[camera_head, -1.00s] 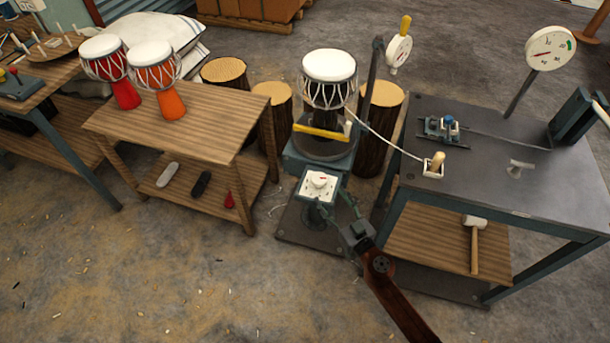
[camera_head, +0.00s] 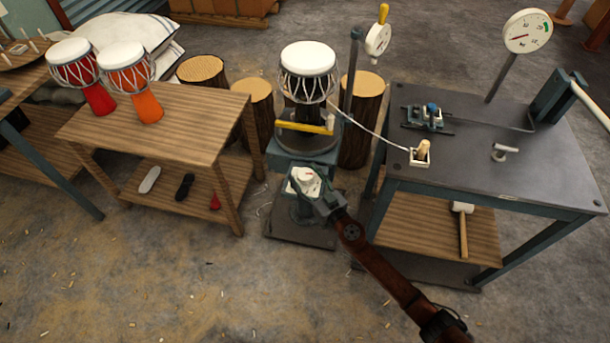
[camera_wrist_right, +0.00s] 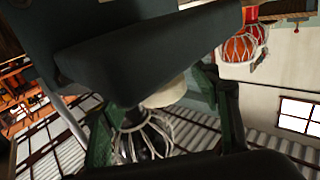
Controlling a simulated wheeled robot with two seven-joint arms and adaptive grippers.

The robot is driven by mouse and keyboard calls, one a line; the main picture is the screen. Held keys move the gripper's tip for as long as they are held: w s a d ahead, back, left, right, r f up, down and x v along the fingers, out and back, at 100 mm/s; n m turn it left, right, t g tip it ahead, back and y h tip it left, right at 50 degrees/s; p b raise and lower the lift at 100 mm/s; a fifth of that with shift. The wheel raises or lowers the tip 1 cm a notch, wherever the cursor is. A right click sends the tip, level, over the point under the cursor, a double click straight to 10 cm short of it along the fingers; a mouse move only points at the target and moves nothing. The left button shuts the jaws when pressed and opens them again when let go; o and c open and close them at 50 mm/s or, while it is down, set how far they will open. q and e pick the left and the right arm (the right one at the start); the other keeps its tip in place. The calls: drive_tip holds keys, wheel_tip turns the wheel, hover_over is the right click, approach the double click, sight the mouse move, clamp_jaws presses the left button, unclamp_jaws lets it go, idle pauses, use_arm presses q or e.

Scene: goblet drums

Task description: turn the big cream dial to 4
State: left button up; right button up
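The big cream dial (camera_head: 304,178) sits on a pale panel at the front of the drum stand, below the drum. My right gripper (camera_head: 311,186) reaches it from the lower right, its fingers apart on either side of the dial. It partly hides the dial face, so I cannot read the setting. In the right wrist view, a cream rounded part (camera_wrist_right: 166,93), apparently the dial, shows between the spread green fingers. I cannot tell whether either finger touches it. My left gripper is not in view.
A white-topped drum (camera_head: 307,70) stands above the dial, with a yellow bar (camera_head: 305,127) in front. A dark-topped table (camera_head: 480,160) with a gauge (camera_head: 527,32) is at the right. A wooden table (camera_head: 165,135) with two red-orange drums is at the left. Open floor lies in front.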

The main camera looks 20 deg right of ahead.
drive_tip(key=c, duration=1.2)
drive_tip(key=shift+o, duration=0.2)
